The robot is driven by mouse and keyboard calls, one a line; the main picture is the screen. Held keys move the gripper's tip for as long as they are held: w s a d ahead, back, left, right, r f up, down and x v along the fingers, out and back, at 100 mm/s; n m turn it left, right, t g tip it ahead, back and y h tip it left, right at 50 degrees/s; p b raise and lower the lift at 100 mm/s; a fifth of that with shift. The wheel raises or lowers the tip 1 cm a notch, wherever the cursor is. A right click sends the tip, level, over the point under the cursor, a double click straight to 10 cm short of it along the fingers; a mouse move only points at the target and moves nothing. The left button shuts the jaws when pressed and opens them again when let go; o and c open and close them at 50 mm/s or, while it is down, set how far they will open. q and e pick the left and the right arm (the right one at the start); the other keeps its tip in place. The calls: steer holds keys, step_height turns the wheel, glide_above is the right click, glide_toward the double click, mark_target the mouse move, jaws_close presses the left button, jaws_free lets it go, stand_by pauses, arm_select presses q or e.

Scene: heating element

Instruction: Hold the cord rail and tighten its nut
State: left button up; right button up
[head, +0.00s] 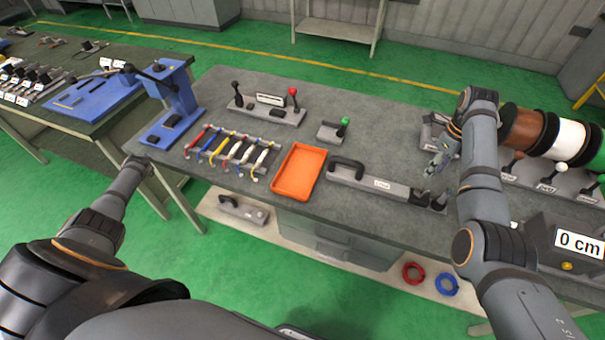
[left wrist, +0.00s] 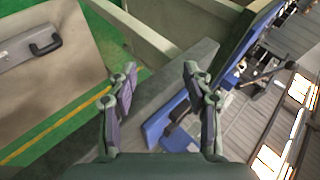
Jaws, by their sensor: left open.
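A row of coloured cords (head: 230,152) in red, blue, yellow and white lies across the bench; I cannot make out a separate cord rail or a nut. My left gripper (left wrist: 162,85) is open and empty in the left wrist view, with blue parts and a grey surface seen past its fingers. In the head view the left arm ends at the bench's left front edge, below the blue press. My right gripper (head: 440,156) hangs over the bench's right part, above and beside the end of a long grey fixture; its finger opening is unclear.
An orange tray (head: 299,170), the long grey fixture with a black handle (head: 380,184), a blue press (head: 180,95) and a lever block (head: 268,110) stand on the bench. Wire spools (head: 566,135) stand at right. A second table (head: 40,125) is at left.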

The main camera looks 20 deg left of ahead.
arm_select(q)
steer(key=w+a+r+n+t+y, duration=0.15)
steer(key=w+r, duration=0.25)
steer(key=r, duration=0.4)
steer(key=w+a+r+t, duration=0.1)
steer(key=w+a+r, duration=0.25)
steer(key=r, duration=0.55)
steer(key=w+d+r+m+t, duration=0.1)
steer(key=w+d+m+t, duration=0.1)
steer(key=w+d, duration=0.2)
steer(key=w+d+f+m+t+h, duration=0.1)
steer(key=w+d+f+m+t, duration=0.2)
steer(key=d, duration=0.5)
steer(key=w+d+f+m+t+h, duration=0.1)
steer(key=w+d+m+h, duration=0.15)
steer(key=w+d, duration=0.4)
steer(key=m+h, duration=1.5)
steer(key=m, duration=0.1)
glide_toward(347, 165)
steer(key=shift+t, duration=0.35)
steer(key=x, duration=1.1)
steer(key=shift+w+d+f, duration=0.1)
steer(key=shift+f, duration=0.1)
